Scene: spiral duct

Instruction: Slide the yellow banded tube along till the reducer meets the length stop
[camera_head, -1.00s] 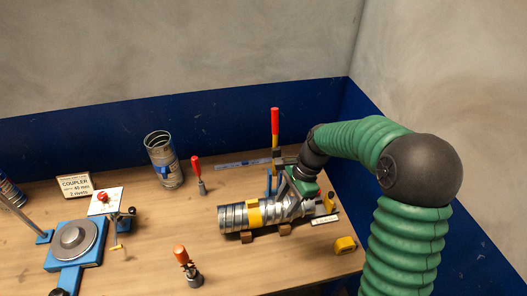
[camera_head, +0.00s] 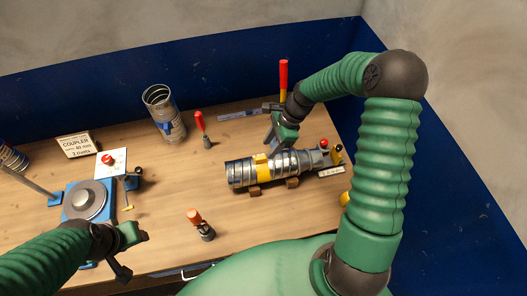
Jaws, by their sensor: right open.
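The silver spiral tube (camera_head: 240,173) with its yellow band (camera_head: 262,167) lies on wooden blocks (camera_head: 292,183) near the bench's right side. Its right end narrows into what looks like the reducer (camera_head: 312,157). A small red-knobbed fitting (camera_head: 325,145) and a black and yellow piece (camera_head: 337,154) stand at that end; I cannot tell which is the length stop, or whether it touches. My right gripper (camera_head: 277,137) is open just behind and above the tube, apart from it. My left gripper (camera_head: 130,252) is open and empty over the front left bench edge.
A red-handled lever (camera_head: 284,77) stands behind my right gripper.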

